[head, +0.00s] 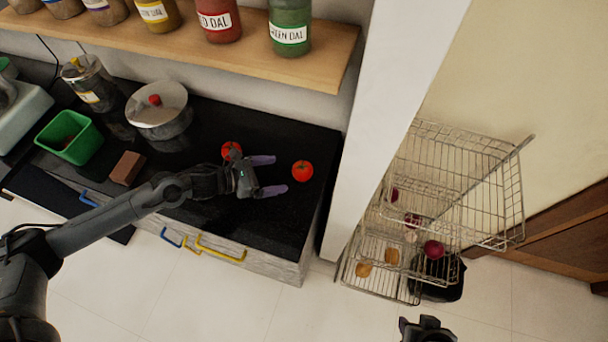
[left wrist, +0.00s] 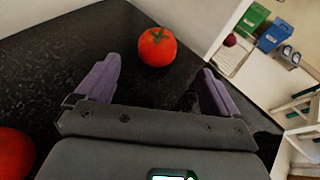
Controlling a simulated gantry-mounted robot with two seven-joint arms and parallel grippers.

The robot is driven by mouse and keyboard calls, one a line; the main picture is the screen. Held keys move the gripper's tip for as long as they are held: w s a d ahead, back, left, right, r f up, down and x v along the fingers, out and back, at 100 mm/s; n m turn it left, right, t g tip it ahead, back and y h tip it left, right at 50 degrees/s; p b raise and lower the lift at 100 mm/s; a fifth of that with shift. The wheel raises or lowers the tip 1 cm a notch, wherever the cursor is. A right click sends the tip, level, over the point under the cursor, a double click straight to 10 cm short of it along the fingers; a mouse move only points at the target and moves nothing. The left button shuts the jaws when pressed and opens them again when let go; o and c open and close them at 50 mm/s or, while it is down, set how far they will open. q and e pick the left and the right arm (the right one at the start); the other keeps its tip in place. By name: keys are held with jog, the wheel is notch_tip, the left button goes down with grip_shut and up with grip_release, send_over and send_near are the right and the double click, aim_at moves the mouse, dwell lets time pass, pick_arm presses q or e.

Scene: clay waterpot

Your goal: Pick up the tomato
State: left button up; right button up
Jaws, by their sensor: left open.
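A red tomato (head: 302,170) with a green stem sits on the black countertop near its right end. It also shows in the left wrist view (left wrist: 157,47), ahead of the fingers and roughly centred between them. A second tomato (head: 231,150) is beside my left wrist and partly hidden by it; it also shows at the lower left of the left wrist view (left wrist: 14,155). My left gripper (head: 270,176) is open and empty, its purple fingers pointing at the first tomato, a short gap away. Part of my right gripper (head: 427,328) shows at the bottom edge; its fingers cannot be made out.
The black countertop (head: 265,215) is clear in front of the tomatoes. A lidded pot (head: 160,118), a brown block (head: 127,168) and a green bin (head: 85,147) stand to the left. A wooden shelf (head: 335,65) with jars overhangs the back. A wire rack (head: 480,215) stands beyond the white pillar (head: 385,110).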

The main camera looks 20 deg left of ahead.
aim_at(294, 171)
pick_arm(q)
jog(key=x, duration=0.4)
jog(key=shift+w+d, duration=0.2)
jog(key=shift+d, duration=0.1)
jog(key=shift+b+x, duration=0.35)
jog(key=shift+x, duration=2.45)
jog(key=shift+w+a+f, duration=0.15)
jog(key=shift+a, duration=0.05)
jog(key=c, duration=1.1)
jog(key=shift+r+p, duration=0.55)
jog(key=shift+r, duration=4.5)
